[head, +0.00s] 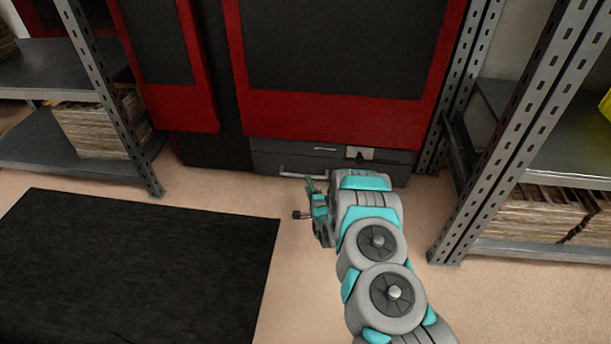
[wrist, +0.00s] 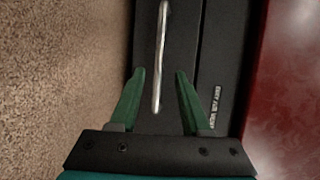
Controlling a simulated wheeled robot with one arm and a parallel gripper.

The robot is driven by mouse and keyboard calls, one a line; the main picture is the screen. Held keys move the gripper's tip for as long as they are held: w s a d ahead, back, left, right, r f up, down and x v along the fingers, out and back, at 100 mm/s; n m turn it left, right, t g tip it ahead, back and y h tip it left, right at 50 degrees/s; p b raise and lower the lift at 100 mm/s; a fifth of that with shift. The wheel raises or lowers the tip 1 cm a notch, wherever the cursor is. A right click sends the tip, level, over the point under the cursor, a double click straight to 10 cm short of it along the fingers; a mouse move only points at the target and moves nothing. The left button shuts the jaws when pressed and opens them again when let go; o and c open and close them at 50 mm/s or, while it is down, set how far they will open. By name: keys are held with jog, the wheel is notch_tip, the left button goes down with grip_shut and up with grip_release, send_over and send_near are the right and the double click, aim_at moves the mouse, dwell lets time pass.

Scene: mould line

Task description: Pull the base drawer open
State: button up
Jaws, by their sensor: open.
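The base drawer (head: 262,163) is a dark grey front low down under the red and black machine, and it looks shut. Its pale bar handle (head: 303,174) runs along the front; my arm covers the right part of the drawer. My gripper (head: 309,183) is close in front of the handle in the head view. In the wrist view the handle (wrist: 160,60) stands upright in the picture, its near end between the two green fingers of my gripper (wrist: 160,75). The fingers are apart, with a gap on each side of the handle.
The red and black machine (head: 340,118) rises above the drawer. Metal shelf racks stand at the left (head: 80,150) and right (head: 500,140), holding stacked brown material. A black mat (head: 130,265) lies on the beige floor at left. Bare floor lies between mat and drawer.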

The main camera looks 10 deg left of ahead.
aim_at(303, 175)
jog(key=shift+b+x, duration=0.5)
jog(key=shift+x, duration=3.35)
grip_shut()
